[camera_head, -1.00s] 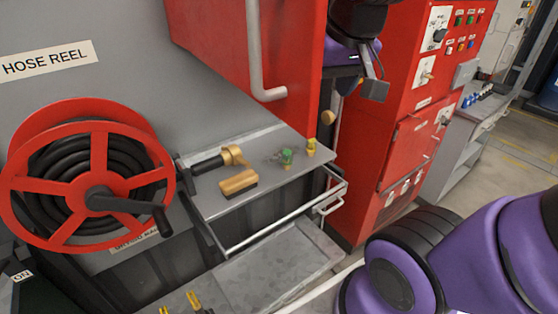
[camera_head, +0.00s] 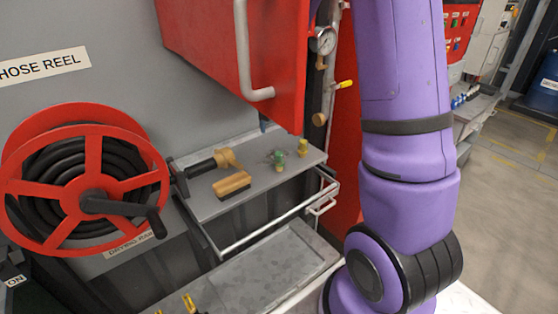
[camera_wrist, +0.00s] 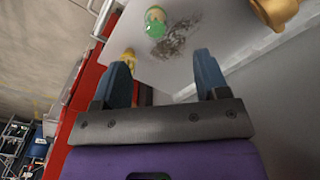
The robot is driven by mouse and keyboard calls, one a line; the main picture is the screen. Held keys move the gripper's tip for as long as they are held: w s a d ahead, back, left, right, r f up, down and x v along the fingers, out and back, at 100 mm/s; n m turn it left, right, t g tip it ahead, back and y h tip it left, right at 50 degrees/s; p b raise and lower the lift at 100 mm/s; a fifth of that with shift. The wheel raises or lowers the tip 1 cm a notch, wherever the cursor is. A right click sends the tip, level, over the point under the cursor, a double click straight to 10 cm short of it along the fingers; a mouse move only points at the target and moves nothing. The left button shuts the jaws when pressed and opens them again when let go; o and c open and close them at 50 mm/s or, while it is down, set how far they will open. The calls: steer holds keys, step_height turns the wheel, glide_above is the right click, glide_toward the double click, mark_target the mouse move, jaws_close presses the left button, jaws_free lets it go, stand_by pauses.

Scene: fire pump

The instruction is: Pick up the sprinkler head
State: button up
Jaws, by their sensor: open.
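Two small fittings stand on the grey shelf (camera_head: 225,198): a green one with a brass base (camera_head: 278,160) and a yellow one (camera_head: 302,147) near the right end. The green one looks like the sprinkler head, though its shape is too small to be sure. In the wrist view the green fitting (camera_wrist: 155,20) is at the top, beyond my gripper (camera_wrist: 162,68). The yellow fitting (camera_wrist: 129,57) shows beside the left fingertip, partly hidden by it. My gripper is open, its two blue-grey fingers apart with nothing between them. The head view does not show the gripper.
A red cabinet (camera_head: 225,55) with a grey handle hangs above the shelf. A rail frame (camera_head: 270,226) and lower tray (camera_head: 265,275) are in front. A hose reel (camera_head: 88,190) is left.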

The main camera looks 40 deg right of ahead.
mark_target(279, 161)
steer(key=shift+m, duration=0.3)
steer(key=f, duration=0.4)
steer(key=d+f, duration=0.1)
steer(key=f, duration=0.2)
steer(key=shift+w+d, duration=0.1)
steer(key=shift+w, duration=0.25)
steer(key=shift+s+f, duration=0.2)
steer(key=shift+f, duration=3.05)
steer(key=c, duration=1)
steer(key=shift+c, duration=0.3)
steer(key=shift+r, duration=0.1)
